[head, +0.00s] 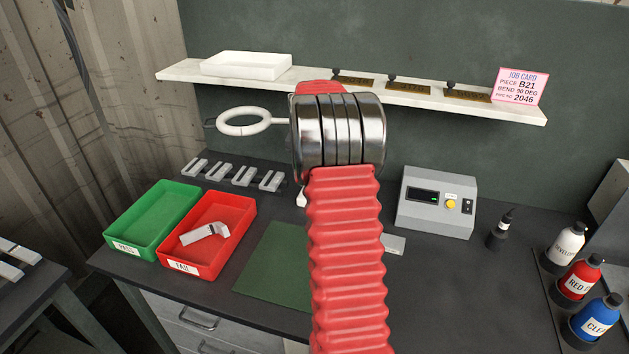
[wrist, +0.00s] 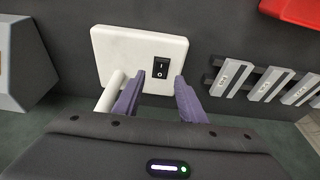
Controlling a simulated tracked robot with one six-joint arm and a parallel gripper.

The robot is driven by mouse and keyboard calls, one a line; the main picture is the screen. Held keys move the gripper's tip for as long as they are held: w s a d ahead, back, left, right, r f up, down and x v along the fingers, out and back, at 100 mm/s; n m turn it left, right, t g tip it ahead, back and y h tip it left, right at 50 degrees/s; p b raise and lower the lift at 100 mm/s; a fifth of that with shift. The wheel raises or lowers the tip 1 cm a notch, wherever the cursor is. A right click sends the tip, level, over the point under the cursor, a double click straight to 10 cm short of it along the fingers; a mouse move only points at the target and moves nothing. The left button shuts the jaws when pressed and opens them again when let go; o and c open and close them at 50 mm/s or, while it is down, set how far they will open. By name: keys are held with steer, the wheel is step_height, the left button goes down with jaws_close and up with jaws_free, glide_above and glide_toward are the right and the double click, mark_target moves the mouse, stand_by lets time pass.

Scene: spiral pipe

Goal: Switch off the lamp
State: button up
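The lamp has a white ring head (head: 243,122) left of my arm in the head view; I cannot tell whether it is lit. In the wrist view, its white base plate (wrist: 118,45) carries a black rocker switch (wrist: 161,71) marked I and O. A white post (wrist: 110,92) rises from the plate beside the left finger. My gripper (wrist: 160,77) is open and empty, its two purple fingers apart, with the switch between their tips in the picture. No contact with the switch can be made out. In the head view my arm hides the gripper and most of the base.
A grey control box (head: 437,202) stands right of my arm. Green (head: 152,222) and red (head: 207,235) trays and a row of metal pieces (head: 232,174) are on the left. Bottles (head: 580,283) stand at the right. A shelf (head: 440,100) runs behind.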

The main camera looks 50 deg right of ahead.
steer(key=v, duration=0.9)
steer(key=shift+r+n, duration=0.1)
steer(key=shift+n, duration=0.2)
steer(key=s+a+r+n+t+y, duration=0.1)
steer(key=s+a+n, duration=0.3)
steer(key=a, duration=1)
steer(key=s+a+r+n+t, duration=0.1)
steer(key=s+a+n, duration=0.3)
steer(key=s+a, duration=0.7)
steer(key=s+a+n+t+y, duration=0.1)
steer(key=s+a+n, duration=0.3)
steer(key=a, duration=1.4)
steer(key=s+t, duration=0.1)
steer(key=s, duration=0.2)
steer(key=shift+s+r+y, duration=0.3)
steer(key=shift+s+r, duration=0.05)
steer(key=shift+r, duration=0.05)
steer(key=shift+a, duration=0.1)
